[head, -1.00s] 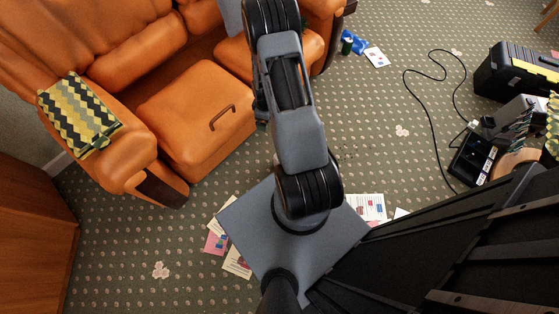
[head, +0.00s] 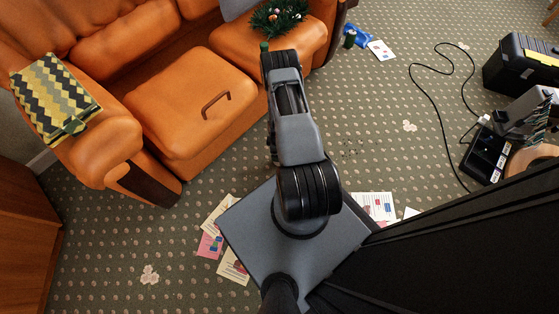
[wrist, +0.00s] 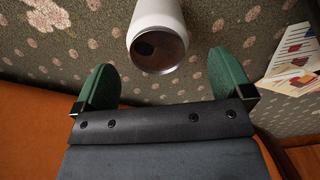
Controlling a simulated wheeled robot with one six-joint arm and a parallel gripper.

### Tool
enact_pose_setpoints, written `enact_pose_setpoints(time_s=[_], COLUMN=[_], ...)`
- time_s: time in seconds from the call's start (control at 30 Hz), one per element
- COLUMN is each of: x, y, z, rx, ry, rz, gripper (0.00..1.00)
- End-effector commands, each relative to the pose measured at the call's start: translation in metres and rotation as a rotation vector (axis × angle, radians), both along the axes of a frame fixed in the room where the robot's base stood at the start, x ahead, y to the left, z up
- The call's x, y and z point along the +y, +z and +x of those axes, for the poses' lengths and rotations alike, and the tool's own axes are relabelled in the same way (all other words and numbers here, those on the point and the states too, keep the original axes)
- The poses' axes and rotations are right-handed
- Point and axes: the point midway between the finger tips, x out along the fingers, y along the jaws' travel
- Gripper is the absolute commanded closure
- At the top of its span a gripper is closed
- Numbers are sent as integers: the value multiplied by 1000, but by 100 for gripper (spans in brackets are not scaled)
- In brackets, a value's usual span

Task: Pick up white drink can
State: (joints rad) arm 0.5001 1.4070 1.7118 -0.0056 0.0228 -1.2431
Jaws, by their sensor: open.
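The white drink can (wrist: 157,14) is in the upper middle of the wrist view, with its round metal end facing the camera. The carpet is behind it. My gripper (wrist: 162,62) shows two green fingers spread wide, one on each side of the can's near end. The fingers are open and apart from the can, with a gap on both sides. In the head view a green fingertip shows at the far end of my arm, by the orange sofa; the can is not visible there, and my arm covers part of the floor.
The orange sofa (head: 192,95) stands left of my arm, with a decorated wreath (head: 270,27) on it and a zigzag-patterned item (head: 57,90) on its armrest. Papers (head: 376,207) lie around my base. A black cable (head: 438,125) and toolbox (head: 523,67) are right. Patterned carpet between is open.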

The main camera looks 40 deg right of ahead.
Motion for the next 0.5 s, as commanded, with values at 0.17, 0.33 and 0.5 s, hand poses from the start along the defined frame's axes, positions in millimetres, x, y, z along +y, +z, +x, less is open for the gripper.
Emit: enact_pose_setpoints(time_s=[0.17, 0.33, 0.5], x=[0, -1, -2], y=[-6, -23, -47], z=[0, 0, 0], rx=[0, 0, 1], ry=[0, -1, 0], rz=[0, 0, 0], gripper=[2, 2, 2])
